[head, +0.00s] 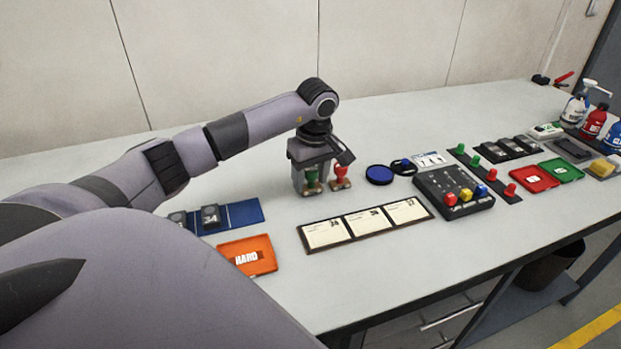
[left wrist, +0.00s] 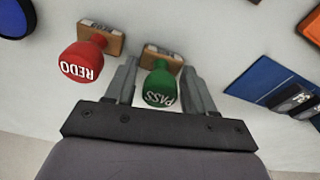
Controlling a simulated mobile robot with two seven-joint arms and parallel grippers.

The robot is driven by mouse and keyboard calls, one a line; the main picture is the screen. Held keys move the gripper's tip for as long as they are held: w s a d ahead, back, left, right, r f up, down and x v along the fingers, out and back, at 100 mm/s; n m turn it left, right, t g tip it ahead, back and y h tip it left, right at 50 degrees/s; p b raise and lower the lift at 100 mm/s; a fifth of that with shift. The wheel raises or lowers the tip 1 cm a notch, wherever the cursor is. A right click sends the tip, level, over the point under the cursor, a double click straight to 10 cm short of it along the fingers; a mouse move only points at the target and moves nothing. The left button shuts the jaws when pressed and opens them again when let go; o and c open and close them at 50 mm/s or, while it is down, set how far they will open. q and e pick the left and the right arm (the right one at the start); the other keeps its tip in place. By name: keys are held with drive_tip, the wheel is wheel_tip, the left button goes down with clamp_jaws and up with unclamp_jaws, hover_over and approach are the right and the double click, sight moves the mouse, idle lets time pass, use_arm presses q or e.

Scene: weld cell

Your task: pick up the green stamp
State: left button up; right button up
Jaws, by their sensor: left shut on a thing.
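The green stamp (head: 312,181) has a green knob marked PASS and a wooden base; it also shows in the left wrist view (left wrist: 159,88). My left gripper (head: 314,172) points down over it, with one finger on each side of the green stamp, and is shut on it. In the left wrist view the fingers (left wrist: 158,85) flank the green knob. The stamp looks upright and at table level; I cannot tell whether it is clear of the table. A red stamp marked REDO (head: 340,175) stands close beside it, outside the fingers (left wrist: 82,62). My right gripper is not in view.
A blue round pad (head: 379,175) lies right of the stamps. A card strip (head: 365,221) lies in front, and an orange HARD box (head: 247,256) and blue tray (head: 243,213) lie to the left. A black block with coloured knobs (head: 453,194) is further right. The table behind is clear.

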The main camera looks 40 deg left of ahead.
use_arm(q)
wheel_tip(320, 180, up, 11)
drive_tip(key=shift+r, duration=0.1)
wheel_tip(320, 180, up, 7)
drive_tip(key=p, duration=0.2)
hover_over(310, 169)
drive_tip(key=shift+w+r, duration=0.1)
drive_tip(key=shift+r, duration=0.6)
drive_tip(key=o, duration=0.4)
drive_tip(key=c, duration=0.3)
drive_tip(key=shift+o, duration=0.4)
